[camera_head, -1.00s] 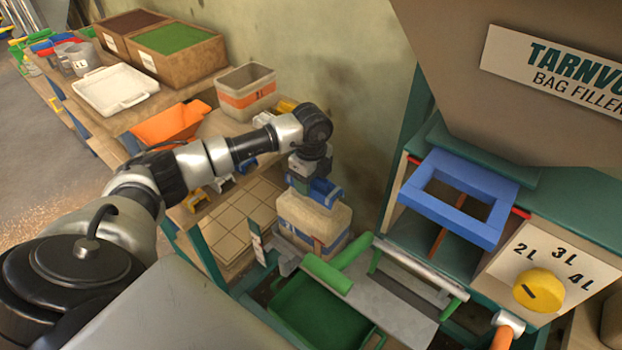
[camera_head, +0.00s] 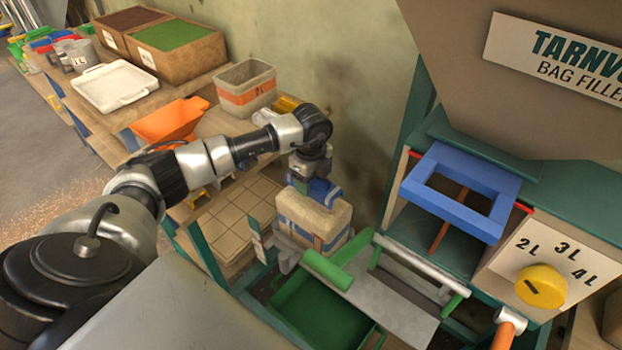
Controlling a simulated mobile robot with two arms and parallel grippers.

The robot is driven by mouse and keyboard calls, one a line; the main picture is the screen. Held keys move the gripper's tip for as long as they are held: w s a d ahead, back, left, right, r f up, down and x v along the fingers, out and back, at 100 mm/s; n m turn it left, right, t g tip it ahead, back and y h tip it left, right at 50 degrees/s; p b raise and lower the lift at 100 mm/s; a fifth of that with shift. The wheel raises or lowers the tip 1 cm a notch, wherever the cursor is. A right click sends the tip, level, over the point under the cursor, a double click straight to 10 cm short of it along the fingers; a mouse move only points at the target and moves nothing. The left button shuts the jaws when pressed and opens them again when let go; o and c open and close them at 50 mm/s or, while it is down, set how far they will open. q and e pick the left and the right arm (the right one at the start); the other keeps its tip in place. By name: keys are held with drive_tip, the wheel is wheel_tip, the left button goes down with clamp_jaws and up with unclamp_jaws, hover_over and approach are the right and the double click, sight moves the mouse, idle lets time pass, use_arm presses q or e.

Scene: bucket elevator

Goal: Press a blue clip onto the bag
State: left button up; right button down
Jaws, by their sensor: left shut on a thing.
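The bag (camera_head: 313,218) is a tan, full bag with a blue and orange band, standing upright behind the green tray. My left gripper (camera_head: 312,181) is above the bag's top, pointing down. It is shut on a blue clip (camera_head: 326,192), which sits at the bag's top edge. The gripper partly hides the clip, so I cannot tell whether it grips the bag's edge. My right gripper is not in view.
A green tray (camera_head: 312,322) and a grey metal plate (camera_head: 392,312) lie in front of the bag. The bag filler with its blue frame (camera_head: 455,213) and yellow dial (camera_head: 541,286) stands right. An orange scoop-like bin (camera_head: 168,122) and a beige tub (camera_head: 246,88) stand behind on the bench.

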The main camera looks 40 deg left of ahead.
use_arm(q)
drive_tip(key=o, duration=1)
drive_tip(key=shift+r, duration=0.1)
wheel_tip(320, 180, up, 11)
drive_tip(key=shift+f, duration=0.2)
